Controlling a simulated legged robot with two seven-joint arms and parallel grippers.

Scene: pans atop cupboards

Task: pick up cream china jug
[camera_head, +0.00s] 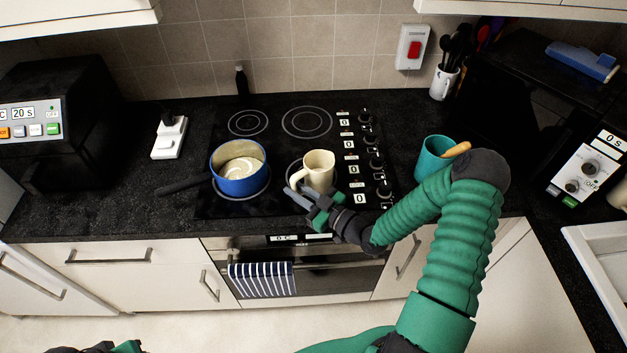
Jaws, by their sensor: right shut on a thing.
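The cream china jug (319,170) stands upright on the front right part of the black hob, its handle toward the lower left. My right gripper (297,194) reaches in from the right and is shut on the jug at its handle side. The fingers hide part of the handle and lower side. I cannot tell whether the jug's base touches the hob. A small part of my left arm or gripper (125,347) shows at the bottom left edge; its fingers cannot be made out.
A blue pan (240,185) with its dark handle pointing left sits close left of the jug. Hob knobs (377,165) and a teal pot (433,156) lie to the right. A black microwave (515,100) stands far right. Bare worktop (90,190) lies at left.

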